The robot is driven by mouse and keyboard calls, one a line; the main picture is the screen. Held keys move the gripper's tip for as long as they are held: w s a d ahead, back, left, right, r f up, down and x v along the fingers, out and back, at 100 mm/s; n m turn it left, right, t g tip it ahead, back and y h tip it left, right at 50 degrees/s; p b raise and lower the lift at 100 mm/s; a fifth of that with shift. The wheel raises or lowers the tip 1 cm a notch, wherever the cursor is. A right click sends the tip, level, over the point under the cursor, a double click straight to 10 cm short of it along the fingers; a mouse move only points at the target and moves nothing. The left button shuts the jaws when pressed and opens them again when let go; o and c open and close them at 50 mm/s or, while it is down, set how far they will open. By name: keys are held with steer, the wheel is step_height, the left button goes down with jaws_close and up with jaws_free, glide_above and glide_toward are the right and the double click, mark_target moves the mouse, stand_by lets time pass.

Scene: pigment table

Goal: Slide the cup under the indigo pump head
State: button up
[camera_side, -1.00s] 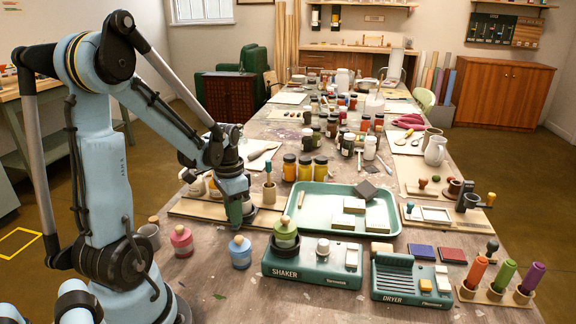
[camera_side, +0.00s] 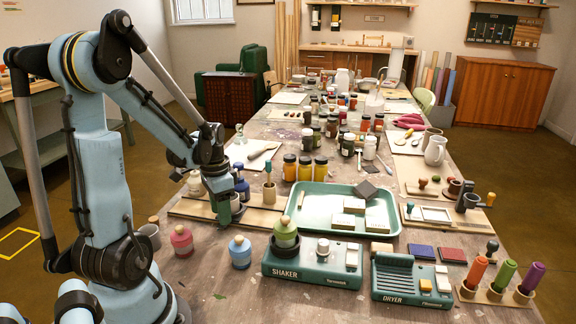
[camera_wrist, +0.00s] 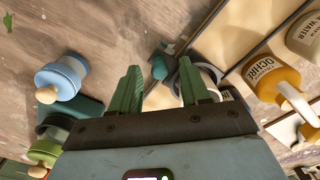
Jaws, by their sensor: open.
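The dark grey cup (camera_side: 239,212) stands on the wooden board (camera_side: 187,208), partly hidden by my gripper (camera_side: 225,215). The indigo pump bottle (camera_side: 242,188) stands just behind the cup. Whether the cup is under its head cannot be told. In the wrist view my gripper (camera_wrist: 158,82) has its green fingers apart. The cup (camera_wrist: 212,78) shows at the right finger, which covers part of it; contact is unclear. Part of a pale label beside the cup is mostly hidden.
In the wrist view the ochre bottle (camera_wrist: 270,75) and the water bottle (camera_wrist: 305,38) stand to the right. A teal-knobbed tool (camera_wrist: 160,68) is near the fingertips. A pink jar (camera_side: 181,240), a blue jar (camera_side: 240,252) and the shaker (camera_side: 310,265) stand in front of the board.

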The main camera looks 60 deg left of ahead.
step_height(320, 180, up, 12)
stand_by(0.8)
steer(key=shift+f, duration=6)
steer(key=shift+r, duration=0.1)
step_height(320, 180, up, 12)
step_height(320, 180, down, 12)
steer(key=shift+f, duration=0.2)
steer(key=w+d, duration=0.6)
steer(key=shift+w+d+r, duration=0.1)
steer(key=shift+d, duration=0.05)
step_height(320, 180, up, 12)
steer(key=shift+f, duration=0.25)
